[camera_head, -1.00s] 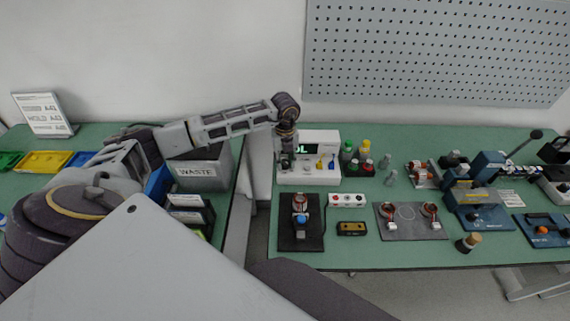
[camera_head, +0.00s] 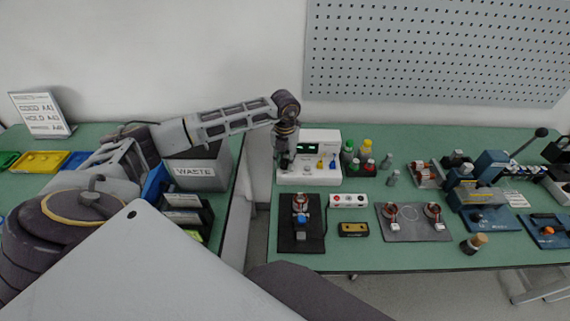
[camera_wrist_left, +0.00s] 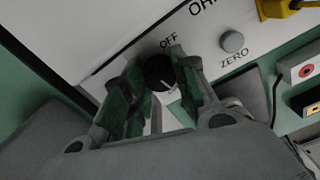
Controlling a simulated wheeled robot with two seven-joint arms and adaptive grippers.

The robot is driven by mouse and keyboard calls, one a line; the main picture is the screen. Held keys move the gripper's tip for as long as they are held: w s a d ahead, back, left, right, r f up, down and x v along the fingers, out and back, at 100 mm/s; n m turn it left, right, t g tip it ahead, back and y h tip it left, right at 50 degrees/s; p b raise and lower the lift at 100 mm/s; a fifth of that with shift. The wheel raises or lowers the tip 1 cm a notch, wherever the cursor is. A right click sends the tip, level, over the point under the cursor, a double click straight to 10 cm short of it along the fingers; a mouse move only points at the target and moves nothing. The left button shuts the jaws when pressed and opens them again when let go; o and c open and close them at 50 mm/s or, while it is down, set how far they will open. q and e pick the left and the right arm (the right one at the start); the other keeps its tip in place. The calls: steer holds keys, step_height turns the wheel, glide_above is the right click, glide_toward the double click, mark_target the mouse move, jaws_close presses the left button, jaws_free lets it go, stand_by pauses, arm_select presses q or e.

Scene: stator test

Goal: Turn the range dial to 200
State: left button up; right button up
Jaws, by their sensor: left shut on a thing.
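The white meter (camera_head: 329,140) stands at the back of the right green table, with a dark display showing green characters I cannot read fully. My left gripper (camera_head: 284,163) is at the left part of its front face and hides the range dial there. In the left wrist view the black range dial (camera_wrist_left: 159,72) sits between the fingers of my left gripper (camera_wrist_left: 160,82), which is shut on it. The dial has a small white mark at its lower right. The label OFF shows above it; the other range labels are hidden or unreadable. My right gripper is out of view.
A grey ZERO knob (camera_wrist_left: 232,41) and a yellow plug (camera_wrist_left: 285,8) are to the right of the dial. A WASTE bin (camera_head: 197,172) stands left.

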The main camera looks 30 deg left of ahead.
mark_target(285, 161)
arm_select(q)
steer(key=shift+m+b, duration=0.5)
steer(key=shift+m, duration=1)
steer(key=o, duration=0.8)
steer(key=shift+r+p, duration=1.8)
steer(key=shift+r, duration=1.25)
